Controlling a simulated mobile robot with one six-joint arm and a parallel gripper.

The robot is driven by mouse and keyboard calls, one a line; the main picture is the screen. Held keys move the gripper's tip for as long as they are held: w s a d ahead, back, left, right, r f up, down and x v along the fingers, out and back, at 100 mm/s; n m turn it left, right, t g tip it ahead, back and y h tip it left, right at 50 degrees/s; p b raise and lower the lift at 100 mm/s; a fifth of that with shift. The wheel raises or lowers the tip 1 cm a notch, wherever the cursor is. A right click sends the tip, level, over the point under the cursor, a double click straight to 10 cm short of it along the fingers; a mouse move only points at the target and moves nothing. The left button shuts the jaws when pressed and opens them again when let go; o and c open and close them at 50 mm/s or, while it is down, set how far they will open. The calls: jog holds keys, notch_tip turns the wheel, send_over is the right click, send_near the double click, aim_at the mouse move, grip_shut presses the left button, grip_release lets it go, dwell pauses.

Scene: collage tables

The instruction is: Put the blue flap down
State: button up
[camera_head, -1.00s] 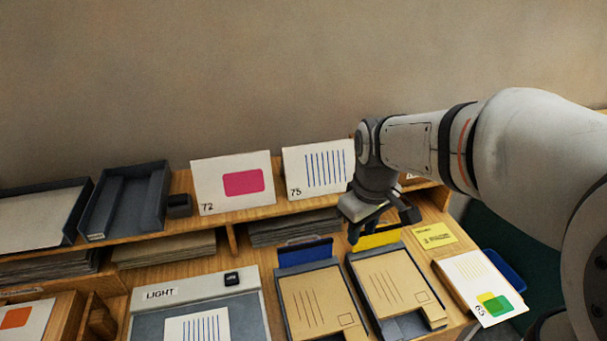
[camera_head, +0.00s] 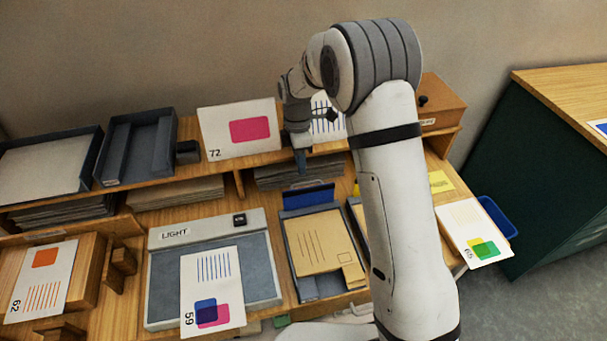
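The blue flap (camera_head: 309,197) stands raised at the back edge of a dark tray (camera_head: 293,271). The tray holds a brown card with printed lines (camera_head: 319,242). My gripper (camera_head: 303,170) hangs just above and behind the blue flap, pointing down. Its fingers are small and partly overlapped in this view, so their opening is unclear. I cannot tell whether a fingertip touches the flap. A second tray to the right is mostly hidden behind my arm, with only a sliver of its yellow flap (camera_head: 356,189) showing.
A light box (camera_head: 160,290) with card 59 (camera_head: 212,318) lies left of the tray. Cards 72 (camera_head: 240,150) and 73 stand on the shelf behind, 73 partly covered by my arm. Card 65 (camera_head: 458,216) and a blue bin (camera_head: 498,217) are at the right.

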aim_at(308, 193)
jog(key=shift+s+d+f+p, duration=0.1)
jog(key=shift+s+f+p, duration=0.15)
jog(key=shift+f, duration=1.15)
jog(key=shift+s+d+f+p, duration=0.1)
jog(key=shift+s+f+p, duration=0.1)
jog(key=shift+f, duration=1.15)
jog(key=shift+c, duration=0.5)
grip_shut()
jog(key=shift+r, duration=0.1)
jog(key=shift+d+b, duration=0.2)
jog(key=shift+b, duration=0.2)
